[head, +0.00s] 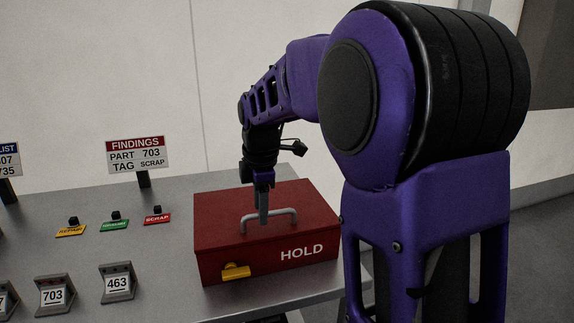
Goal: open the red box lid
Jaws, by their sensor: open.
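The red box (225,262), marked HOLD, sits on the grey table near its right end. Its red lid (215,210) is down, with a grey arched handle (283,212) on top. A yellow latch (235,271) is on the box's front face, at the left. My gripper (263,218) points down over the lid, with its fingers at the handle. It is open, and the handle bar shows beside the fingers. I cannot tell whether the fingers touch or straddle the bar.
A FINDINGS sign (138,154) reads part 703, tag scrap. Yellow, green and red SCRAP (157,217) tags lie left of the box. Stands numbered 703 (54,293) and 463 (118,283) are at the front left. The grey table (170,255) is bare between them and the box.

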